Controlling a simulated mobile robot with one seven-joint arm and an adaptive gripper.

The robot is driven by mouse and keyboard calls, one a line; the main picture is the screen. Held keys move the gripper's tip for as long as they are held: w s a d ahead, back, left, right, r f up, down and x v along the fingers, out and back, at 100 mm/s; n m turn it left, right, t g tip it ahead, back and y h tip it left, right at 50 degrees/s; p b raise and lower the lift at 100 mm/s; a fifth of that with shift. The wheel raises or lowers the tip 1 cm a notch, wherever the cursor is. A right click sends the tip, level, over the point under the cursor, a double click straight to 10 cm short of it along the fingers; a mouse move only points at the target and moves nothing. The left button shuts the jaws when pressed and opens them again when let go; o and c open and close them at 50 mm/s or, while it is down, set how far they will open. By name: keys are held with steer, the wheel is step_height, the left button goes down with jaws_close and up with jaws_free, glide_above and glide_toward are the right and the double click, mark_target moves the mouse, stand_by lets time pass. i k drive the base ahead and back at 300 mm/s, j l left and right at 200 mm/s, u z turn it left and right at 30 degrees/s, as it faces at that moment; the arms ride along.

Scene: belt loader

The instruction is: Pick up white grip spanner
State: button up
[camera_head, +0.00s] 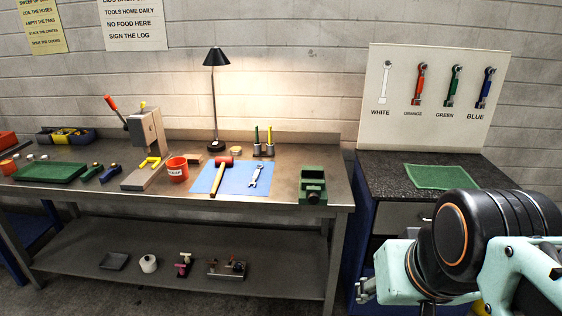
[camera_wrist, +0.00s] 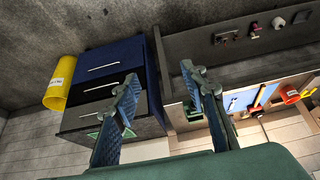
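The white grip spanner (camera_head: 256,176) lies on a blue mat (camera_head: 231,187) on the metal bench, just right of a red-headed hammer (camera_head: 221,177). In the wrist view it shows small and light on the blue mat (camera_wrist: 240,99), beyond the right finger. My gripper (camera_wrist: 160,77) is open, with nothing between its fingers, well away from the spanner. A pegboard (camera_head: 433,118) holds orange (camera_head: 419,84), green (camera_head: 454,86) and blue (camera_head: 486,88) spanners. Above the WHITE label is a pale spanner-shaped outline.
A green vise-like block (camera_head: 312,185) stands right of the mat, a red cup (camera_head: 177,168) left of it. A black lamp (camera_head: 215,100) stands behind. A dark-topped cabinet (camera_head: 393,183) with a green mat (camera_head: 440,177) adjoins the bench's right. The lower shelf holds small items.

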mark_target(255, 174)
steer(key=i+j+z, duration=0.35)
steer(key=i+j, duration=0.95)
steer(key=j, duration=0.15)
